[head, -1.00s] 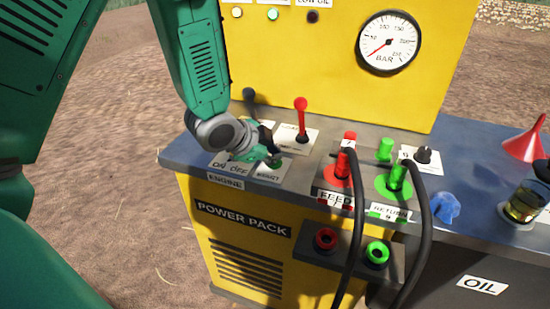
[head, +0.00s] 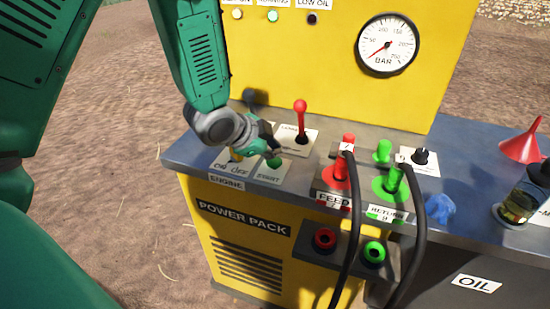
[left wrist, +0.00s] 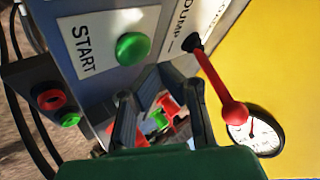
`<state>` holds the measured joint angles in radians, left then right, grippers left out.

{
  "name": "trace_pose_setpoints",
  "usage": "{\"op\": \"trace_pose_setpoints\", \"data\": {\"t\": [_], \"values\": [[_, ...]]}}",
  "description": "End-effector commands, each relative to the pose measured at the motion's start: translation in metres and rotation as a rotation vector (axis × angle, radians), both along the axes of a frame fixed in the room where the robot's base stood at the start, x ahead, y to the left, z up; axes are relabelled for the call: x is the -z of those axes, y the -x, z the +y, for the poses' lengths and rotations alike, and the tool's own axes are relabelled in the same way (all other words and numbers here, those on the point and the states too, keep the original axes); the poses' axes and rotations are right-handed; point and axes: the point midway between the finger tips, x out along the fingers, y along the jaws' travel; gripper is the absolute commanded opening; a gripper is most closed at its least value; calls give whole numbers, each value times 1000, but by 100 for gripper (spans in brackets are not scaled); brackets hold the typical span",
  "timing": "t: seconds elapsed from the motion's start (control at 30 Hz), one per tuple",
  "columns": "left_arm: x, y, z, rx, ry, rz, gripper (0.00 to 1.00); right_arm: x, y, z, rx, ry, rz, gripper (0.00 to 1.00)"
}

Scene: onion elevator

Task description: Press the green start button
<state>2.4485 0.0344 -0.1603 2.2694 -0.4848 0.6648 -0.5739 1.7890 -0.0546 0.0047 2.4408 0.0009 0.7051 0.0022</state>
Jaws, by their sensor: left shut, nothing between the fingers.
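The round green start button (head: 274,160) sits on a white plate marked START on the power pack's top. It also shows unobstructed in the left wrist view (left wrist: 133,47). My left gripper (head: 275,149) is shut and empty, with its fingertips just above and behind the button in the head view. In the left wrist view its fingers (left wrist: 160,78) reach beside the button, toward the red lever's side. I cannot tell whether they touch it. My right gripper is not in view.
A red lever (head: 300,108) stands close behind the gripper. Red (head: 340,168) and green (head: 392,180) hose couplings with black hoses are to the right. The pressure gauge (head: 387,44) is on the yellow back panel. A red funnel (head: 522,143) stands at far right.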

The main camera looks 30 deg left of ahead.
Motion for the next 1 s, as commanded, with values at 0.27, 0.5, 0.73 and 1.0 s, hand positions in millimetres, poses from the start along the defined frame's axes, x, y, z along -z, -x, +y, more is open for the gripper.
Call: {"op": "trace_pose_setpoints", "data": {"t": [0.27,0.5,0.73,1.0], "values": [[-31,0,0,1,0,-2,0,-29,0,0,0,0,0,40],[-50,0,0,0,0,0,0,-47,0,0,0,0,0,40],[-48,0,0,0,0,0,0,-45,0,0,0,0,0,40],[-48,0,0,0,0,0,0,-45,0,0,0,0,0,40]]}}
